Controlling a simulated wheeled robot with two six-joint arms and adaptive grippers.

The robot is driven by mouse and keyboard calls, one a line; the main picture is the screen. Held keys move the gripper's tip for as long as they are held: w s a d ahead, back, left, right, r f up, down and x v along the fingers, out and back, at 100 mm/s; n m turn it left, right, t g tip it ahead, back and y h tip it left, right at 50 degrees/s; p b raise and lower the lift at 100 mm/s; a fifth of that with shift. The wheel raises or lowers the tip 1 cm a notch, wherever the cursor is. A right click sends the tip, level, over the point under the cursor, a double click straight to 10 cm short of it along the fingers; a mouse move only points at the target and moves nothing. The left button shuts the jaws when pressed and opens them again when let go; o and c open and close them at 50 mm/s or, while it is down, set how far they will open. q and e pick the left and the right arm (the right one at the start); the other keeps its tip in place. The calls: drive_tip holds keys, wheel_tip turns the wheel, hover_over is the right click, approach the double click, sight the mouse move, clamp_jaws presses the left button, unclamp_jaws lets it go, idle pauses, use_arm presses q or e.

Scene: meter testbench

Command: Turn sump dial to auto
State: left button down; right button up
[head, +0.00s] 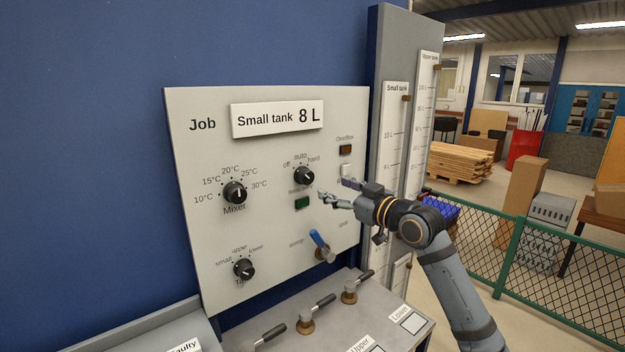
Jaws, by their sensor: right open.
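The sump dial (303,176) is a black round knob on the grey panel (270,245), with "off", "auto" and "hard" or "hand" printed around its top. Its pointer direction is too small to tell for sure. The label below it is partly unreadable. My right gripper (332,191) is open and empty, with its fingers toward the panel, right of and a little below the sump dial. It looks apart from the dial. My left gripper is not in view.
A Mixer dial (234,192) and a lower tank dial (244,269) sit to the left. A green indicator (302,203) is below the sump dial. A blue-handled lever (319,243) sticks out below my gripper. Several valve levers (312,309) stand on the bench.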

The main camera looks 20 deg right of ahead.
sight(309, 178)
drive_tip(key=p+x, duration=0.4)
drive_tip(key=x, duration=0.5)
drive_tip(key=shift+w+a, duration=0.15)
drive_tip(key=shift+w+f, duration=0.15)
drive_tip(key=shift+w, duration=0.2)
drive_tip(key=c, duration=1.2)
